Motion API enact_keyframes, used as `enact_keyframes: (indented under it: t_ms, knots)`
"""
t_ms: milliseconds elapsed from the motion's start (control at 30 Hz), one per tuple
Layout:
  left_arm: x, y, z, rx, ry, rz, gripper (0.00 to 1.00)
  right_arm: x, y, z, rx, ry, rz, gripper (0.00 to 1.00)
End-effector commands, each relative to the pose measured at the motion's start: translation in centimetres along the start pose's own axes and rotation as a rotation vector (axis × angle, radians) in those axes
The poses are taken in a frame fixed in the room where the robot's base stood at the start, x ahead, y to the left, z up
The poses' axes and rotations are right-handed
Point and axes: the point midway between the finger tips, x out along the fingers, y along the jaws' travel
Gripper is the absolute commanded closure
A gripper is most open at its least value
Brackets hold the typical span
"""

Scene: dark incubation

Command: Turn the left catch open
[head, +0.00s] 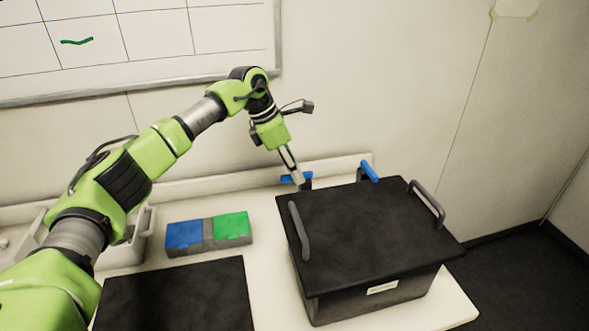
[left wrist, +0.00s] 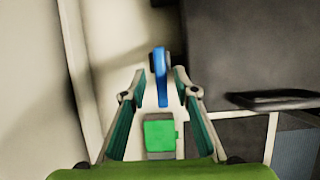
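The left catch (head: 287,179) is a blue lever at the back edge of the black lidded box (head: 350,225), partly hidden by my gripper in the head view. My left gripper (head: 300,184) points down at it. In the left wrist view the blue lever (left wrist: 161,86) lies between the two fingers of the gripper (left wrist: 159,73), which stand apart with a visible gap on each side. A second blue catch (head: 369,172) is at the box's back edge further right, at a different angle. My right gripper is in neither view.
The box lid has a grey handle at the left (head: 299,231) and another at the right (head: 427,204). A case with blue and green lids (head: 208,233) and a black mat (head: 175,297) lie to the left. The wall ledge (head: 340,167) runs close behind the catches.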

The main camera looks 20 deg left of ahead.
Motion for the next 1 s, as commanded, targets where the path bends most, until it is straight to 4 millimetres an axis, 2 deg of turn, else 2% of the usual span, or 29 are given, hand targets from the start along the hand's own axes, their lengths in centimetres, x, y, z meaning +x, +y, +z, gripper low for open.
enact_keyframes:
  t_ms: [167,267,700,833,1000]
  knots:
    - [-0.1,0.0,0.0,0.000,0.001,-0.001,0.72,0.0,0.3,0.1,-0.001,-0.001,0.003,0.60]
    - [-1.0,0.0,0.0,0.000,0.000,-0.001,0.72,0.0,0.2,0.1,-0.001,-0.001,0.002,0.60]
    - [-9.7,0.1,0.0,0.000,-0.001,0.001,0.72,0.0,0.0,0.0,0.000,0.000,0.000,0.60]
    - [-11.2,0.1,0.0,0.000,-0.001,0.001,0.72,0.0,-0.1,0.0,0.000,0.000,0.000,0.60]
    - [-12.0,0.0,0.0,0.000,0.000,0.000,0.72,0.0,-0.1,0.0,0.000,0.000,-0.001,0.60]
